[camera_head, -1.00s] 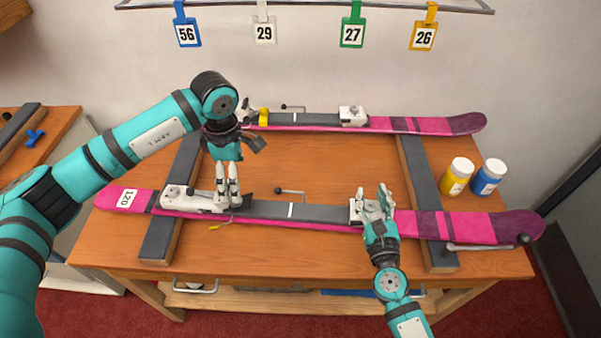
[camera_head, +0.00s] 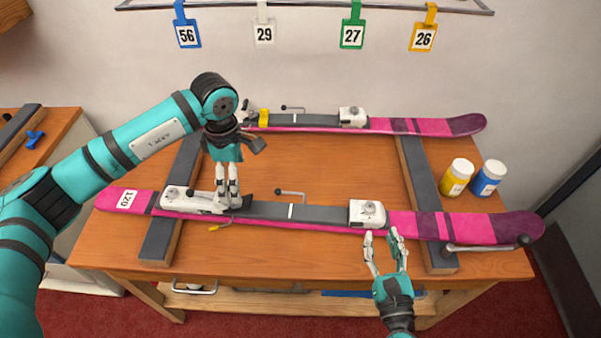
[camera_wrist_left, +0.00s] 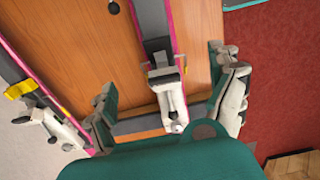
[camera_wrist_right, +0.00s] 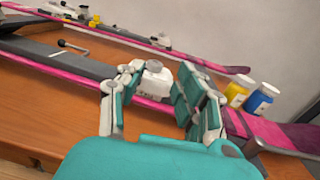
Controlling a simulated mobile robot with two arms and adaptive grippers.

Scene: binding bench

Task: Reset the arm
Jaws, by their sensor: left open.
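My left gripper (camera_head: 228,202) points down over the white heel binding (camera_head: 188,200) end of the front pink ski (camera_head: 460,225). In the left wrist view its open fingers (camera_wrist_left: 165,95) stand on either side of the ski and binding (camera_wrist_left: 168,88), apart from them. My right gripper (camera_head: 385,240) is in front of the ski's other white binding (camera_head: 368,213), clear of it. In the right wrist view its fingers (camera_wrist_right: 160,95) are spread, with that binding (camera_wrist_right: 155,78) beyond them and nothing held.
A second pink ski (camera_head: 420,125) lies at the back of the wooden bench (camera_head: 310,165). A yellow jar (camera_head: 457,178) and a blue jar (camera_head: 488,177) stand at the right. A metal-armed tool with a dark knob (camera_head: 523,240) is near the front ski's right end. Numbered tags hang above.

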